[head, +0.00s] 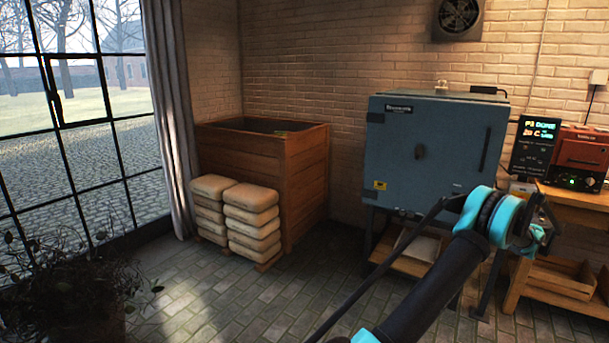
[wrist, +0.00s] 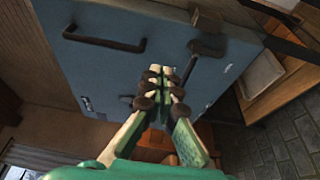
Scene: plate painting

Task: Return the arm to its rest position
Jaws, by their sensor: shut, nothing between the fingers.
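My arm (head: 447,266) reaches up from the bottom of the head view, in front of the blue kiln (head: 434,140). The arm's far joint (head: 492,218) hides the end beyond it, so the fingers do not show there. In the wrist view my gripper (wrist: 157,78) has its pale green fingers together at the tips, with nothing between them. Behind the fingers is the closed blue kiln door (wrist: 85,65) with dark handles. I cannot tell the gap between fingertips and door.
A wooden bin (head: 305,185) stands left of the kiln, with stacked sacks (head: 252,220) before it. A wooden workbench (head: 580,200) with a red device (head: 582,150) stands at the right. A plant (head: 70,285) is at lower left. Tiled floor (head: 215,300) in front is clear.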

